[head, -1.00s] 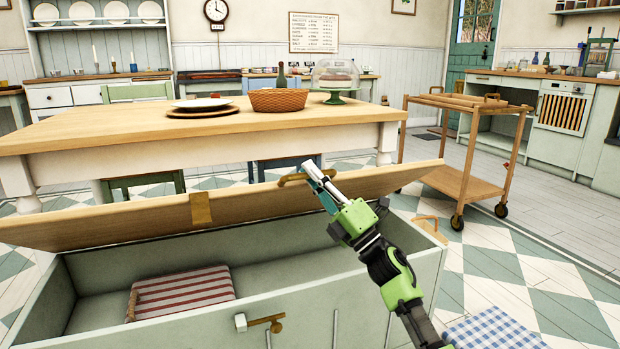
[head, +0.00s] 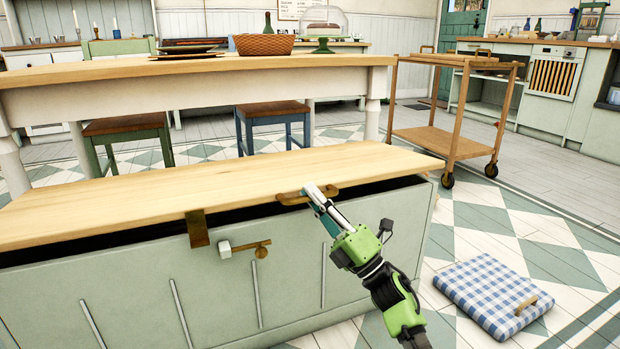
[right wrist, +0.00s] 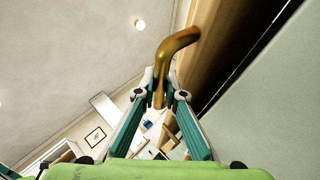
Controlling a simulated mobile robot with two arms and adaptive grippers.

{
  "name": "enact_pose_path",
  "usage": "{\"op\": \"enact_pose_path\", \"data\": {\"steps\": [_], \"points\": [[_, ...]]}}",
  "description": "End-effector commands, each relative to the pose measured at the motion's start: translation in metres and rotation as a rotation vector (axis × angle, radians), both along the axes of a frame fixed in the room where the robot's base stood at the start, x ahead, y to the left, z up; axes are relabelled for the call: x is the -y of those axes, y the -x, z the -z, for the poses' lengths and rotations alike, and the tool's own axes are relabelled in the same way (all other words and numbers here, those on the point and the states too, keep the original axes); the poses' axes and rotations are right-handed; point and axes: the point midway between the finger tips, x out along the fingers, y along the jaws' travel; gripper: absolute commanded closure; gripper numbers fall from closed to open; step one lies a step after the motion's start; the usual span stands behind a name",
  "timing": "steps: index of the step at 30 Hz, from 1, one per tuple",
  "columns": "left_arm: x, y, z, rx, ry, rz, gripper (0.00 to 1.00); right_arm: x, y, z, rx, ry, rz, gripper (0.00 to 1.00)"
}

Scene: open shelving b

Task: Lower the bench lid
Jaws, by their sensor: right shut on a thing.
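The wooden bench lid (head: 150,195) is nearly down over the pale green bench (head: 300,262) in the head view. A dark gap still shows under its front edge. My right gripper (head: 314,192) is shut on the brass lid handle (head: 292,198) at the lid's front edge. The handle also shows between the fingers in the right wrist view (right wrist: 166,70). A brass hasp plate (head: 197,228) hangs from the lid's front edge, beside a latch (head: 245,247) on the bench front. The bench's inside is hidden. My left gripper is not in view.
A blue checked cushion (head: 488,292) lies on the tiled floor right of the bench. A wooden table (head: 200,66) stands behind the bench, with stools under it. A wooden trolley (head: 440,140) stands at the right. Floor between the bench and trolley is clear.

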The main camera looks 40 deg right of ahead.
Motion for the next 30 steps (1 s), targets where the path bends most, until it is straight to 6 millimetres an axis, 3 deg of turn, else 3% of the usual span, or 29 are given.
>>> {"op": "enact_pose_path", "data": {"steps": [1, 3, 9, 25, 27, 28, 30], "points": [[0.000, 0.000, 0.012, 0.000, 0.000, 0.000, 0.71, -0.001, 0.002, 0.018, -0.001, -0.003, -0.004, 1.00], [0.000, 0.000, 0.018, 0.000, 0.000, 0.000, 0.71, -0.001, 0.003, 0.030, 0.000, -0.004, -0.003, 1.00], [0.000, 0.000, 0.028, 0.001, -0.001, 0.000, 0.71, -0.002, 0.005, 0.052, 0.001, -0.003, -0.004, 1.00], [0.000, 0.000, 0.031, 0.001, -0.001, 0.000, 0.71, -0.003, 0.004, 0.064, -0.009, -0.002, -0.005, 1.00], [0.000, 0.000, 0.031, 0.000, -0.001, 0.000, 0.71, -0.003, 0.004, 0.065, -0.010, -0.002, -0.005, 0.77], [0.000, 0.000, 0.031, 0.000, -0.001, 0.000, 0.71, -0.003, 0.004, 0.064, -0.010, -0.002, -0.005, 0.72], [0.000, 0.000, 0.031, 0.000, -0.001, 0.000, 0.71, -0.002, 0.004, 0.063, -0.007, -0.002, -0.004, 0.72]]}}
